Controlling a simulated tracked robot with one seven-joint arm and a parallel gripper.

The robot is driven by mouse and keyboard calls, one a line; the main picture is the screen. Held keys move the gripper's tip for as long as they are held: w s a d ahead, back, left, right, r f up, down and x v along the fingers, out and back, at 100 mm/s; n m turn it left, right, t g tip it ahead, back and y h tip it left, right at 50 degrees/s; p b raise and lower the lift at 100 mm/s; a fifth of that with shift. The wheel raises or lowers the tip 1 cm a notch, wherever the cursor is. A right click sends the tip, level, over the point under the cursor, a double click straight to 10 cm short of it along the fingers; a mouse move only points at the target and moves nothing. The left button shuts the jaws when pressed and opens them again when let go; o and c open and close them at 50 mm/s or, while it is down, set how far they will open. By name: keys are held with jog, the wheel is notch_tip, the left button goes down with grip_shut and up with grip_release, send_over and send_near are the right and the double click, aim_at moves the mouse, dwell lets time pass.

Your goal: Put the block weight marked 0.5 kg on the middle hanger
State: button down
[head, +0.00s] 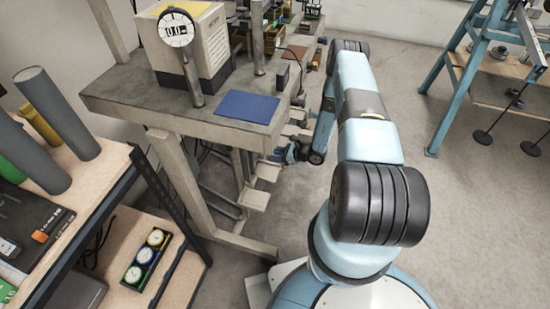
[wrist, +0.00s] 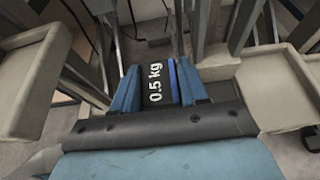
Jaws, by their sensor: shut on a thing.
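My gripper (wrist: 158,82) is shut on the black block weight (wrist: 155,86), marked "0.5 kg" in white, with a blue band along its right side. The block sits between the two blue fingers, its marking turned sideways. In the head view my gripper (head: 284,153) is low beside the grey workbench, and the block cannot be made out there. Black disc-ended hangers (head: 482,137) (head: 530,148) hang at the right by a blue frame (head: 462,75), well apart from my gripper. I cannot tell which hanger is the middle one.
The workbench (head: 120,98) carries a dial scale (head: 176,28) and a blue mat (head: 248,107). Pale ledges (head: 256,199) stick out below it, close to my gripper; in the wrist view ledges flank it left (wrist: 25,85) and right (wrist: 285,85). Open floor (head: 405,140) lies between arm and frame.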

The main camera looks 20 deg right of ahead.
jog(key=shift+f, duration=0.8)
jog(key=shift+w, duration=0.1)
jog(key=c, duration=0.9)
grip_release()
jog(key=shift+o, duration=0.2)
jog(key=v, duration=1.2)
